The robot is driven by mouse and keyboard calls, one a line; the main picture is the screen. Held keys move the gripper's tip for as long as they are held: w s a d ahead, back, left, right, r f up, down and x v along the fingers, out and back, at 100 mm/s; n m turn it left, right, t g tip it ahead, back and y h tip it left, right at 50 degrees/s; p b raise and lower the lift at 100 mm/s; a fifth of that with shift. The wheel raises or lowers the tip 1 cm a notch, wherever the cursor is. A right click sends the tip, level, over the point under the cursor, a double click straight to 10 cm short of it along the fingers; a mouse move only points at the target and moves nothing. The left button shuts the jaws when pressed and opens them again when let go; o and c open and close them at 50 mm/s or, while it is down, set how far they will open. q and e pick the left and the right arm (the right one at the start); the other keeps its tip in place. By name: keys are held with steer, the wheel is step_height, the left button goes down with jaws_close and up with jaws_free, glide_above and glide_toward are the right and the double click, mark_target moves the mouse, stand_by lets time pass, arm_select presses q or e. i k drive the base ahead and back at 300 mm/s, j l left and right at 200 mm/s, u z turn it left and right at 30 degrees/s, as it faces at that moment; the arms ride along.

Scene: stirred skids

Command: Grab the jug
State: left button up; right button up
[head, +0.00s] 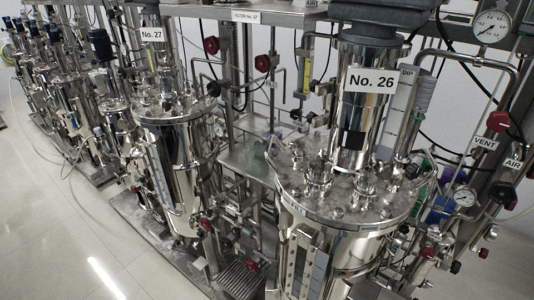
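I cannot make out a jug with certainty in the head view. Blue and purple objects (441,208) show at the right, partly hidden behind the lid of the steel vessel marked No. 26 (350,215); I cannot tell what they are. A faint, see-through shape also seems to show at the left edge of that lid, too unclear to name. Neither of my grippers is in view.
Steel vessel No. 27 (180,165) stands left of No. 26, and more vessels run in a row to the far left. Pipes, red-handled valves and a round gauge (492,26) crowd the right. The pale tiled floor (50,225) at the lower left is mostly clear.

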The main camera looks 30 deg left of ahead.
mark_target(255, 142)
steer(key=j+z, duration=0.25)
steer(key=j, duration=0.8)
steer(key=j+z, duration=0.3)
steer(key=j, duration=1.5)
steer(key=k+j, duration=0.1)
steer(key=j, duration=1.3)
steer(key=k+z, duration=0.05)
